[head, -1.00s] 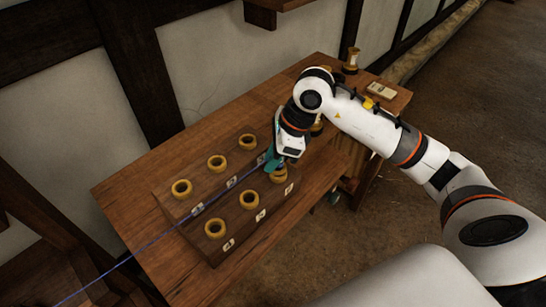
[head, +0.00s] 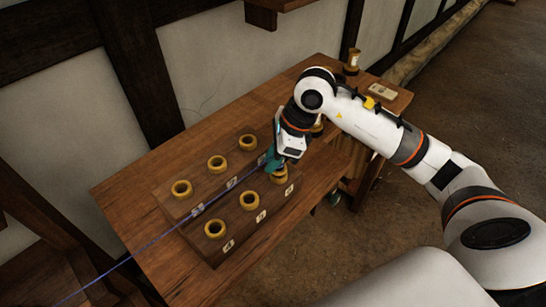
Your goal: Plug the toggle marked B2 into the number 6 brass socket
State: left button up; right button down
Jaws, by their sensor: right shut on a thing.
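A stepped wooden block (head: 179,210) on the table carries two rows of brass ring sockets. The front row has a near socket (head: 215,229), a middle socket (head: 249,200) and a far-right socket (head: 279,177), each with a small white number tag; the far-right tag (head: 290,190) is too small to read surely. My right gripper (head: 273,163) points down at the far-right socket, its teal fingers shut on the toggle, which is mostly hidden. I cannot tell whether the toggle is inside the ring, and its mark is unseen. My left gripper is out of view.
A blue cord (head: 150,243) runs from the lower left across the block to my right gripper. The back row holds several sockets (head: 217,163). A brass-and-wood spool (head: 351,61) and a pale card (head: 382,90) are at the table's far end. The table's left part is clear.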

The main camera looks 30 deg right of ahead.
jog(key=shift+f+b, duration=0.55)
jog(key=shift+b, duration=0.05)
jog(key=c, duration=1.5)
grip_release()
jog(key=shift+c, duration=0.2)
jog(key=p+v, duration=0.5)
jog(key=v, duration=0.6)
